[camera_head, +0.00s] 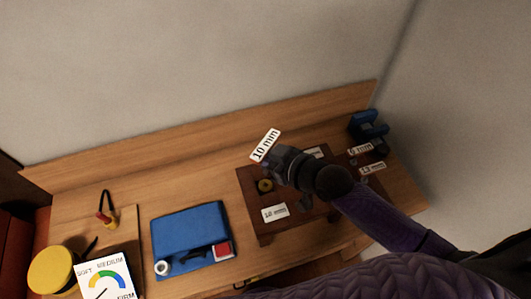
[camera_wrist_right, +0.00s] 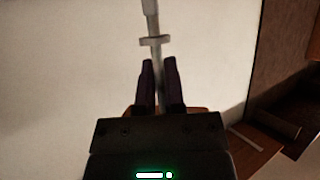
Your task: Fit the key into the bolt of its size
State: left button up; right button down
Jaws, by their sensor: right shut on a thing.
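My right gripper (camera_head: 278,160) hangs over the brown bolt stand (camera_head: 243,180) on the workbench. In the right wrist view the right gripper (camera_wrist_right: 161,80) is shut on a slim grey metal key (camera_wrist_right: 154,41) with a collar partway along it. A white "10 mm" tag (camera_head: 265,146) shows at the gripper's tip in the head view; I cannot tell whether it is fixed to the key. A brass-coloured round bolt (camera_head: 265,185) sits on the stand, left of the gripper, behind a "10 mm" label (camera_head: 275,213). The gripper and arm hide other bolts. My left gripper is out of view.
A smaller brown rack with size labels (camera_head: 372,168) stands right of the stand, with a blue vise-like object (camera_head: 368,127) behind. A blue mat (camera_head: 188,232) with small items, a red-handled tool (camera_head: 108,215) and a yellow round object (camera_head: 50,268) lie left.

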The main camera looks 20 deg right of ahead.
aim_at(266, 174)
notch_tip(266, 174, down, 5)
jog(key=b, duration=0.3)
jog(key=shift+r, duration=0.2)
jog(key=shift+p, duration=0.35)
dwell(1.1)
jog(key=shift+f+b, duration=0.9)
jog(key=shift+f, duration=0.25)
jog(key=shift+r, duration=0.15)
jog(key=shift+r+p, duration=0.75)
jog(key=shift+p, duration=0.25)
jog(key=shift+p, duration=0.3)
dwell(0.7)
